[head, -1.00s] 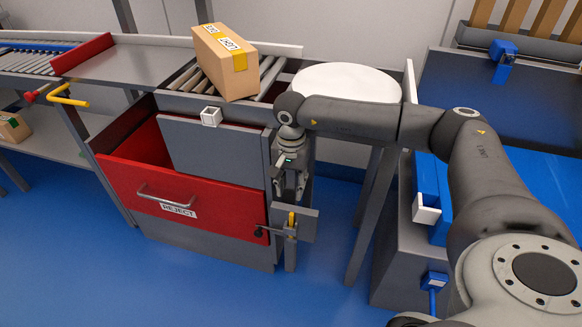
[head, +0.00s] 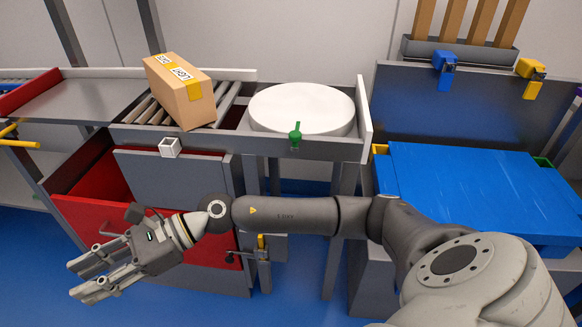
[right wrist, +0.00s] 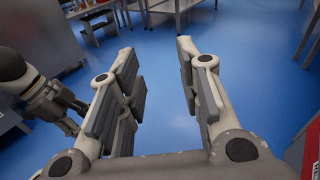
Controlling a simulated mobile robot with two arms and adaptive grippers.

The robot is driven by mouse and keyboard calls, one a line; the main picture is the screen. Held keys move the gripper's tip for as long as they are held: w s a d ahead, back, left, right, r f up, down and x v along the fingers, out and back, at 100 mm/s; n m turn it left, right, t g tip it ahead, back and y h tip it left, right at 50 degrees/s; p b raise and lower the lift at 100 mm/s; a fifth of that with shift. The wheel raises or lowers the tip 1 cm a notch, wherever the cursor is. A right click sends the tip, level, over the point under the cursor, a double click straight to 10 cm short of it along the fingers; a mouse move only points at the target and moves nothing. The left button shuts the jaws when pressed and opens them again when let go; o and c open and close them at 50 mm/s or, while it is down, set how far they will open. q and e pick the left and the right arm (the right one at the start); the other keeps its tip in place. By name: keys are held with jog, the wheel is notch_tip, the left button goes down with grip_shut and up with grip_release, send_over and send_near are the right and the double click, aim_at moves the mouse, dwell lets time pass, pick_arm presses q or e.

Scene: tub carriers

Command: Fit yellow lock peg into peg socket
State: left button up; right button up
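A small yellow peg (head: 262,242) stands upright in a grey bracket at the right front of the red reject bin; my forearm passes just above it. I cannot tell whether the bracket is the peg socket.
The red reject bin (head: 85,215) stands open below the roller conveyor. A cardboard box (head: 182,95) lies on the rollers beside a white round table (head: 300,108). A blue-topped tub (head: 470,190) is at right, with blue and yellow clamps (head: 530,75) behind it.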

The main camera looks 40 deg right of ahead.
jog(key=w+d+r+m+t+h, duration=0.25)
jog(key=m+t, duration=0.45)
jog(key=m, duration=0.4)
jog(key=w+d+r+m+t+h, duration=0.1)
jog(key=w+d+r+m+t, duration=0.2)
jog(key=m+t, duration=0.6)
jog(key=s+d+f+m+g+h, duration=0.4)
jog(key=d+f+m+h, duration=0.9)
jog(key=m, duration=0.8)
jog(key=s+d+f+m+g, duration=0.2)
jog(key=s+f+m+g, duration=0.3)
jog(key=s+f, duration=0.3)
jog(key=s+d+f+m+g, duration=0.3)
jog(key=s+f+g, duration=0.3)
jog(key=s, duration=0.8)
jog(key=shift+s+f+m, duration=0.25)
jog(key=shift+f+m, duration=0.6)
jog(key=shift+m, duration=0.05)
jog(key=shift+d, duration=0.1)
